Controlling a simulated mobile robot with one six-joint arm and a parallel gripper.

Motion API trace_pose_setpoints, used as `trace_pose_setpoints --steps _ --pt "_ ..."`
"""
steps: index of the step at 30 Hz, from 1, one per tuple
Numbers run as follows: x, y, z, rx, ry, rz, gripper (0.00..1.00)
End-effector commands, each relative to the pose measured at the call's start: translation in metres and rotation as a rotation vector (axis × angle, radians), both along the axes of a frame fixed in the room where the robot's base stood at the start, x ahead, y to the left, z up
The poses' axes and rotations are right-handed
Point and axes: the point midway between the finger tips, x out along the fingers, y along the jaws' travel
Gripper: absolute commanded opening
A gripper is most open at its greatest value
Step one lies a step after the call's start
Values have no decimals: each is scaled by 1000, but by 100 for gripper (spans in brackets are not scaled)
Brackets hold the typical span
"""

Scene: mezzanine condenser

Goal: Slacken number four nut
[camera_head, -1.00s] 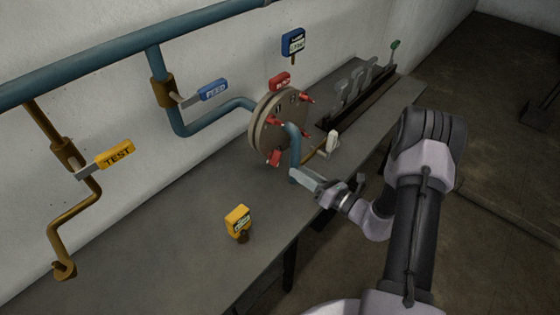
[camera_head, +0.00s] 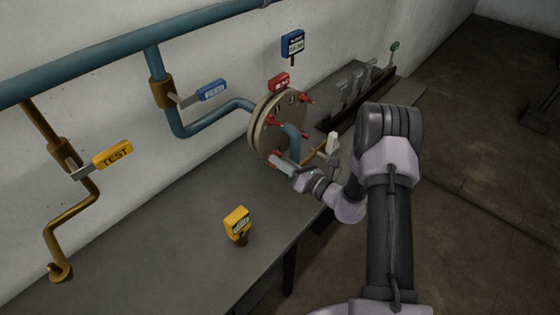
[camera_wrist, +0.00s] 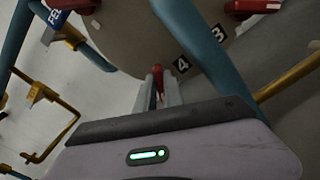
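The round flange (camera_head: 268,125) stands on the bench, with red nuts around its rim and a blue pipe at its front. In the wrist view, a black label reading 4 (camera_wrist: 182,64) is on the flange (camera_wrist: 138,38), just right of a red nut (camera_wrist: 157,80). My gripper (camera_wrist: 158,88) has its two fingers on either side of this red nut. The fingers look apart; whether they touch it cannot be told. In the head view, my gripper (camera_head: 276,162) reaches the lower nut at the flange's front, and its fingertips largely cover that nut.
A blue pipe (camera_wrist: 205,45) passes close right of my fingers, with label 3 (camera_wrist: 219,33) beyond it. A brass pipe with a pale handle (camera_head: 332,145) is just right. A yellow display (camera_head: 237,221), FEED lever (camera_head: 211,90), TEST lever (camera_head: 113,155) and lever rack (camera_head: 360,85) stand around.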

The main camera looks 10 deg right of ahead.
Motion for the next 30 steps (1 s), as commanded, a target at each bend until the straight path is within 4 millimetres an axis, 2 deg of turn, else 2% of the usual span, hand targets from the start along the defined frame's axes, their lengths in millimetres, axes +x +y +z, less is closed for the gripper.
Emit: trace_pose_setpoints --steps 8,14,30 --pt "0 0 -1 -19 -13 0 0" --pt "-1 0 -2 -96 -69 1 0" --pt "-2 2 -5 -495 -358 0 0"
